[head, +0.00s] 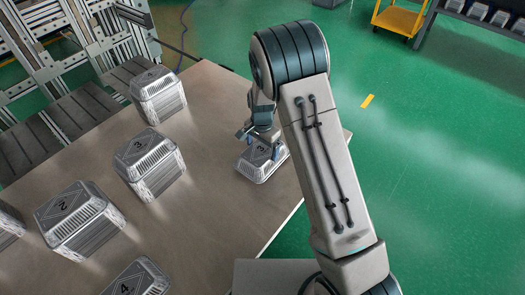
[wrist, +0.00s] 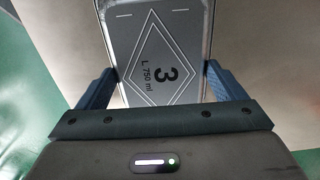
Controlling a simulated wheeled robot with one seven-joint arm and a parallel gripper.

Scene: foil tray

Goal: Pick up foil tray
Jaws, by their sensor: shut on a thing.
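A silver foil tray (head: 263,160) marked "3" lies on the table near its right edge, partly hidden by my arm. In the wrist view the same tray (wrist: 160,45) shows its grey top with a diamond, "3" and "L 750 ml". My gripper (head: 261,147) is over the tray. In the wrist view its blue fingers (wrist: 160,85) stand at the two sides of the tray and are shut on it. The tray seems to be at table height; I cannot tell whether it is lifted.
Stacks of foil trays stand on the brown table (head: 215,120): one at the back (head: 158,95), one marked "3" (head: 148,163), one marked "2" (head: 78,218) and one marked "4" (head: 140,280). A yellow cart (head: 405,18) stands far off on the green floor.

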